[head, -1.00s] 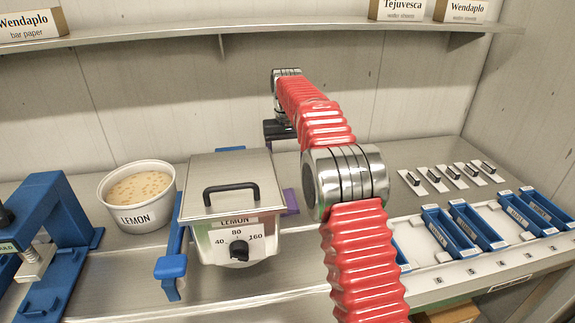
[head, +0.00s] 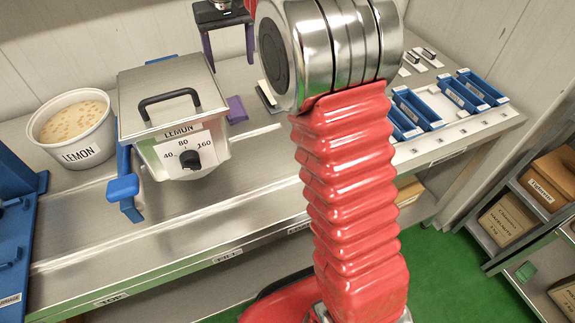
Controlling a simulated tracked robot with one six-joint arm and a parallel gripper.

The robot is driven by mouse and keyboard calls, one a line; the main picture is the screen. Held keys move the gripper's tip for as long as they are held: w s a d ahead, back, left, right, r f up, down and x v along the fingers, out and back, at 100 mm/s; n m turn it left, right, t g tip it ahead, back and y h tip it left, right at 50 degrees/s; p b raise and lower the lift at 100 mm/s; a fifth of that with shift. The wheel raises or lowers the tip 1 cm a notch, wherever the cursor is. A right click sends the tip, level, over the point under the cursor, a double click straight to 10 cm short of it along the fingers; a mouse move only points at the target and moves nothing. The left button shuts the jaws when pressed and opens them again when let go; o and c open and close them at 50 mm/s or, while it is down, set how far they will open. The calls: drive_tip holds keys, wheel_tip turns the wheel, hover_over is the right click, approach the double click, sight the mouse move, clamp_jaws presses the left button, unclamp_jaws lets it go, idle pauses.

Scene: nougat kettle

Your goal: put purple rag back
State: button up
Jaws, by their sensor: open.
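The purple rag (head: 236,109) lies flat on the metal bench, close to the right side of the lemon kettle (head: 172,98). Only a small purple patch of it shows. My gripper (head: 230,66) points down behind the rag in the picture, to the right of the kettle's back corner. Its two dark fingers are spread wide with nothing between them. The fingertips look apart from the rag; their height above the bench is hard to tell.
A tub labelled LEMON (head: 72,128) stands left of the kettle. A blue-handled lever (head: 122,187) is at the kettle's left side. A small dark-and-pale item (head: 265,96) is partly hidden by my arm. Blue trays (head: 418,108) sit at the right.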

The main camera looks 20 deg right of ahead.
drive_tip(key=s+r+t, duration=0.2)
drive_tip(key=s+r, duration=0.2)
drive_tip(key=s, duration=1.4)
drive_tip(key=s+f+t, duration=0.1)
drive_tip(key=s+f, duration=0.3)
drive_tip(key=s, duration=0.4)
drive_tip(key=s+f+t, duration=0.1)
drive_tip(key=s+f, duration=0.2)
drive_tip(key=s, duration=0.6)
drive_tip(key=shift+f, duration=0.4)
drive_tip(key=shift+d, duration=0.1)
